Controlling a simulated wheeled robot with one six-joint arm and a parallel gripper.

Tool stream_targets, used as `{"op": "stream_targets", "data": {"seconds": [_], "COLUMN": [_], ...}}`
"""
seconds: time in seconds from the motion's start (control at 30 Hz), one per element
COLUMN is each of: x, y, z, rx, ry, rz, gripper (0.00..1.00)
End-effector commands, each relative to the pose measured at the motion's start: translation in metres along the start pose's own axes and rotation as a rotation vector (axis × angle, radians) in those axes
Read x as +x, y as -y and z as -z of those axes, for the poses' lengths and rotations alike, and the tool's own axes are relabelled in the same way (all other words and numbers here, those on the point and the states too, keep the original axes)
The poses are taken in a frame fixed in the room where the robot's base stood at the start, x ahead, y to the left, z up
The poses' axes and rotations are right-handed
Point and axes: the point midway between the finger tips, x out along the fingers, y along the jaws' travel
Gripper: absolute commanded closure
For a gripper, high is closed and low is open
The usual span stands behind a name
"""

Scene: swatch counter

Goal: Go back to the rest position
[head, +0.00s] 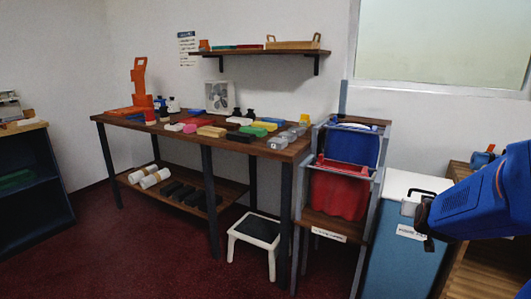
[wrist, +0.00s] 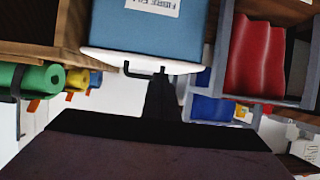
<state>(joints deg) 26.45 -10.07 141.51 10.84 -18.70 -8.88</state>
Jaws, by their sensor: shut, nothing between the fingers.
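My gripper (head: 428,240) is at the right of the head view, at the end of my blue arm. It hangs in front of the light-blue bin (head: 392,245) with the white lid. In the wrist view my dark gripper (wrist: 146,70) shows at the middle, against that bin's white lid rim (wrist: 110,59). The fingers look shut with nothing held. The wrist picture appears upside down. I cannot tell whether the gripper touches the bin.
A rack with a red bin (head: 338,194) and a blue bin (head: 352,147) stands left of the light-blue bin. Farther left is a wooden table (head: 175,128) with coloured blocks. Wooden shelving (head: 480,262) is at right. Red floor is open at front left.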

Motion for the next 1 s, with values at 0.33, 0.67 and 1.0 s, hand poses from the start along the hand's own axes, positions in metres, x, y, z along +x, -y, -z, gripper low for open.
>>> {"op": "stream_targets", "data": {"seconds": [0.33,0.67,1.0], "x": [-0.11,-0.235,-0.329], "y": [0.09,0.116,0.095], "z": [-0.045,-0.109,-0.162], "rx": [-0.096,-0.236,-0.365], "ry": [0.255,0.512,0.708], "rz": [0.216,0.346,0.386], "gripper": [1.0,1.0,1.0]}}
